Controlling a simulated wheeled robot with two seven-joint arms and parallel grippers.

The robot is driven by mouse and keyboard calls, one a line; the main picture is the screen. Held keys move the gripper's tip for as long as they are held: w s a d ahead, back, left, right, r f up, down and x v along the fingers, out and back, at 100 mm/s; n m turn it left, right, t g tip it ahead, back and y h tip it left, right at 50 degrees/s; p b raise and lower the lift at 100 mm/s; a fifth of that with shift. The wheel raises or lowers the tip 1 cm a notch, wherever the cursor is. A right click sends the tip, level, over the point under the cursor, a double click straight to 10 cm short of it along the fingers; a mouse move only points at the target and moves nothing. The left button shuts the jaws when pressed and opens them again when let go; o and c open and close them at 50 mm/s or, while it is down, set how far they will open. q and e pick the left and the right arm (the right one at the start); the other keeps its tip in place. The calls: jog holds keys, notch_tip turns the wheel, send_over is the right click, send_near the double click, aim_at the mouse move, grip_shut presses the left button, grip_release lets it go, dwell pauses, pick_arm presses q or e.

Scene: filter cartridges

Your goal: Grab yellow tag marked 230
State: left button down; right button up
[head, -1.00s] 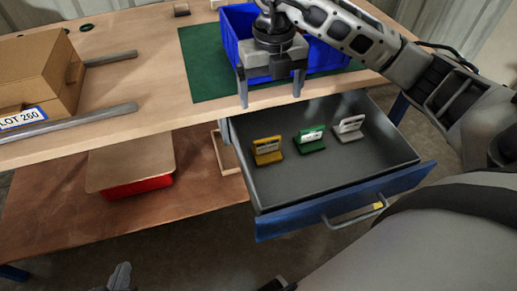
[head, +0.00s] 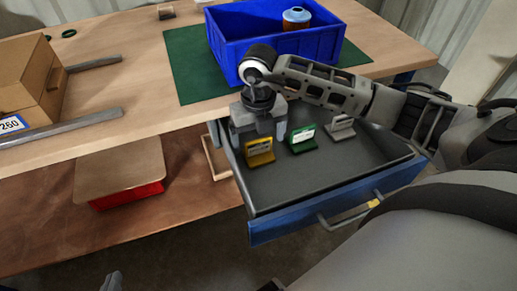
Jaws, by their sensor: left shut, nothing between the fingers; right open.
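The yellow tag (head: 259,152) stands in the open drawer (head: 325,178), at its left end; its label is too small to read. A green tag (head: 303,141) and a grey tag (head: 341,128) stand to its right. My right gripper (head: 259,138) is open and points down right at the yellow tag, its fingers toward either side and overlapping the tag's upper part in the head view. I cannot tell whether they touch it. My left gripper (head: 112,283) is shut and empty, partly in view at the bottom edge, far from the tags.
A blue bin (head: 228,55) holding an orange and blue cartridge (head: 295,20) stands on a green mat (head: 187,68) behind the drawer. A cardboard box (head: 35,80) is on the bench at left. A red box with a tan top (head: 125,175) sits on the lower shelf.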

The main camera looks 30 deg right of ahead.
aim_at(259, 148)
jog(key=shift+f, duration=1.45)
jog(key=c, duration=1.1)
jog(key=shift+r, duration=0.1)
